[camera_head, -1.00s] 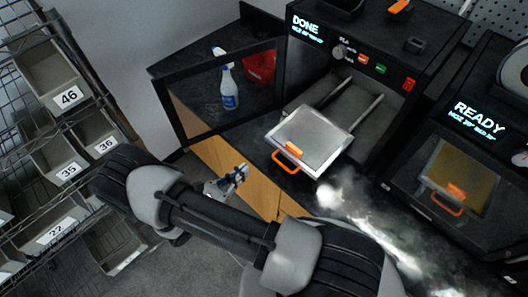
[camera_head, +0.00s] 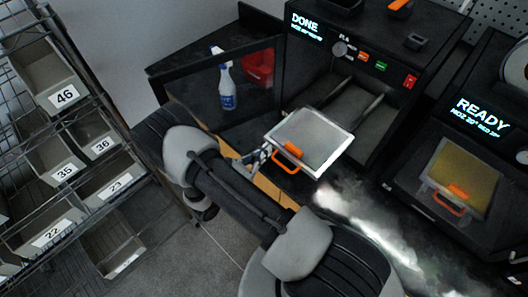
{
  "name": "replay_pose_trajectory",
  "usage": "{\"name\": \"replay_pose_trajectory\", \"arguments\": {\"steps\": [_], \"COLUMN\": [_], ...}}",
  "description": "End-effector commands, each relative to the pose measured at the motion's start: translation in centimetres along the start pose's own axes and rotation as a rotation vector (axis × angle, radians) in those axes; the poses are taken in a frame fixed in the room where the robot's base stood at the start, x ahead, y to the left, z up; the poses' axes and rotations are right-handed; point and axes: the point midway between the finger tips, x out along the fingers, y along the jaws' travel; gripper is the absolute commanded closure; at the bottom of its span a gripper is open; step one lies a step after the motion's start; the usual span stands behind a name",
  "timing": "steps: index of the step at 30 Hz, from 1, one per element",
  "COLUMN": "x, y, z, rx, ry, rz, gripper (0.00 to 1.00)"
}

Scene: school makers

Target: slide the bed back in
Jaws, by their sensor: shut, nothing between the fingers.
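The bed (camera_head: 314,139) is a light grey plate, pulled out on two rails (camera_head: 372,106) from the open printer whose screen reads DONE (camera_head: 306,25). Its orange handle (camera_head: 287,158) is at the front edge, with a small orange piece on the plate just behind it. My gripper (camera_head: 264,156) is just left of the handle, low by the bed's front left corner. It is shut and looks empty; my arm hides part of it. I cannot tell if it touches the bed.
The printer's glass door (camera_head: 226,90) stands open at left, with a spray bottle (camera_head: 227,82) and a red container (camera_head: 258,67) behind it. A second printer reading READY (camera_head: 480,112) is at right, closed. Numbered bins (camera_head: 47,75) fill the left rack.

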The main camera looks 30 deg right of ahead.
Motion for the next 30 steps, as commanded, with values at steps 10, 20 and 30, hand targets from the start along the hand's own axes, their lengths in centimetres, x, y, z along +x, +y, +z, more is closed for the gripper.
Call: {"name": "replay_pose_trajectory", "arguments": {"steps": [10, 20, 30], "x": [2.5, 10.5, 18.8], "y": [-0.1, -0.3, -0.2], "z": [0.0, -0.1, -0.1], "rx": [0.000, 0.002, 0.003], "ry": [0.000, -0.001, -0.002], "rz": [-0.006, -0.009, -0.005], "gripper": [1.00, 1.00, 1.00]}}
